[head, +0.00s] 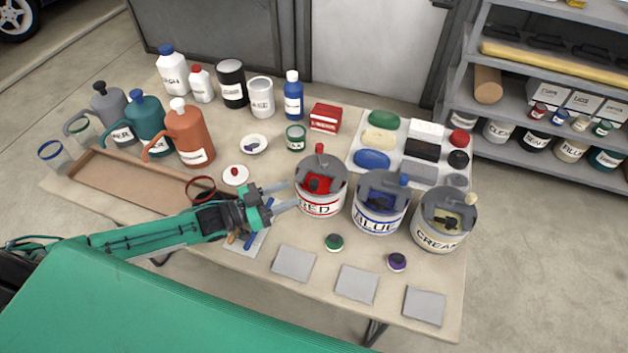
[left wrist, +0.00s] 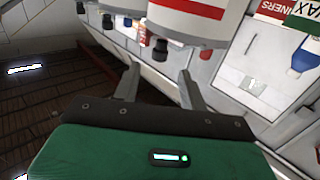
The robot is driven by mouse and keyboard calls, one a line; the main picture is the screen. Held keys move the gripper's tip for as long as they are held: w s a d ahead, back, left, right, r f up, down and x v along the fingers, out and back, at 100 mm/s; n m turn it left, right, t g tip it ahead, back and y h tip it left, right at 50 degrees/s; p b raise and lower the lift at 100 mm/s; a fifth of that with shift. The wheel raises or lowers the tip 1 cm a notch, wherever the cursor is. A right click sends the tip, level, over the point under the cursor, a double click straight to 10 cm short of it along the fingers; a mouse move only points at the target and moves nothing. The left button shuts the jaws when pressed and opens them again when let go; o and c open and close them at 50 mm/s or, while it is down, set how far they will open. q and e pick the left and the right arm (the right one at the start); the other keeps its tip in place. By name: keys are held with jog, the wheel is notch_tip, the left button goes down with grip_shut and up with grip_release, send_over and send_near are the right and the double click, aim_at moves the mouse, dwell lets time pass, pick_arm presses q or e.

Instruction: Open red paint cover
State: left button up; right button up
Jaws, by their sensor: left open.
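The red paint bucket (head: 319,207), white with a red-banded "RED" label, stands on the table (head: 225,135). A grey cover (head: 329,166) with an upright red knob (head: 320,149) lies over its top, and red paint (head: 307,184) shows through an opening in it. My left gripper (head: 282,198) is open and empty, just left of the bucket, its fingers pointing at the bucket's side. In the left wrist view the open fingers (left wrist: 160,88) have nothing between them. A white container with a red band (left wrist: 190,10) is beyond them; I cannot tell which one. My right gripper is not in view.
Blue (head: 378,206) and cream (head: 440,222) paint buckets stand close to the right. A small white lid with a red knob (head: 235,176) and a red ring (head: 201,188) lie near my left gripper. Grey squares (head: 294,263) and small pots (head: 334,242) lie in front.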

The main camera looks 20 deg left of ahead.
aim_at(310, 186)
pick_arm(q)
jog(key=p+x, duration=0.2)
jog(key=x, duration=0.6)
jog(key=shift+w+d, duration=0.15)
jog(key=shift+w, duration=0.05)
grip_shut()
